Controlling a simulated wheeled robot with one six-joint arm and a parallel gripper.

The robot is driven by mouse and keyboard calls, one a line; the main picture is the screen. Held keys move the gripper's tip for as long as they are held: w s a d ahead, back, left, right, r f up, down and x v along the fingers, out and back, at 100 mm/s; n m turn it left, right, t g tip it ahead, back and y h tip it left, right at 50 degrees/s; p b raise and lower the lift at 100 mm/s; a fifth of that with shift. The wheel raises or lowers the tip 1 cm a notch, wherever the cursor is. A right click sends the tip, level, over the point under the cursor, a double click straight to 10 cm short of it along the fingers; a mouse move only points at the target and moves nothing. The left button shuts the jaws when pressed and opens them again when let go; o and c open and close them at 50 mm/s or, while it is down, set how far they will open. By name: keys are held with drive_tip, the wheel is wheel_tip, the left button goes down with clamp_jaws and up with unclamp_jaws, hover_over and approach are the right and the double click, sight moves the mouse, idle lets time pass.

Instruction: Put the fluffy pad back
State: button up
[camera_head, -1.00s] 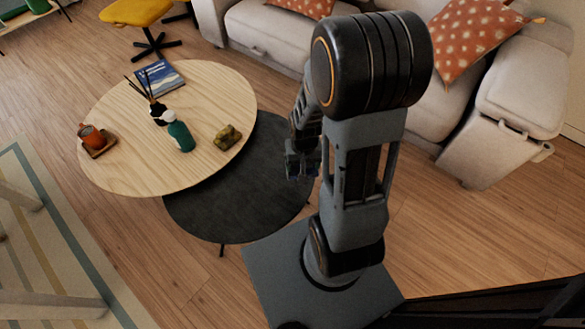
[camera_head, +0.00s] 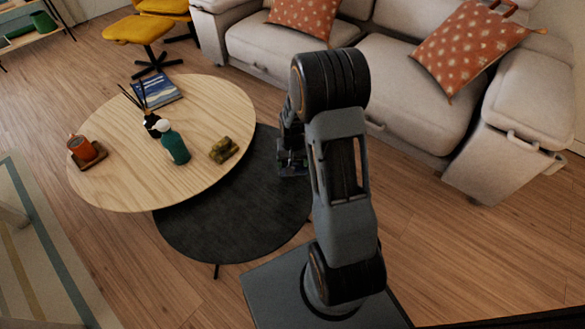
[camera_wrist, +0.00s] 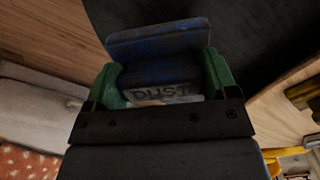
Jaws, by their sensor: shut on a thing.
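My gripper (camera_head: 292,162) is a small dark shape in the head view, above the dark lower table top (camera_head: 235,215) and partly hidden by my arm. In the wrist view my gripper (camera_wrist: 163,66) has green fingers shut on a dark blue thing (camera_wrist: 155,42) with a pale label reading "DUST". The fingers press on its left and right sides. The label's lower edge is hidden by the gripper's dark crossbar. No fluffy surface is clear, so I cannot tell whether this is the fluffy pad. No other pad shows.
The pale wooden table (camera_head: 215,105) overlaps the dark one. A beige sofa (camera_head: 410,100) stands behind. Wooden floor is free at the right.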

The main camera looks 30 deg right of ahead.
drive_tip(key=shift+w+f, duration=0.3)
drive_tip(key=shift+f, duration=0.05)
drive_tip(key=shift+w+d+f+b, duration=0.15)
drive_tip(key=shift+f+b, duration=0.95)
drive_tip(key=shift+f, duration=0.55)
drive_tip(key=shift+f, duration=0.2)
drive_tip(key=o, duration=0.9)
drive_tip(key=shift+c, duration=0.2)
drive_tip(key=shift+r, duration=0.15)
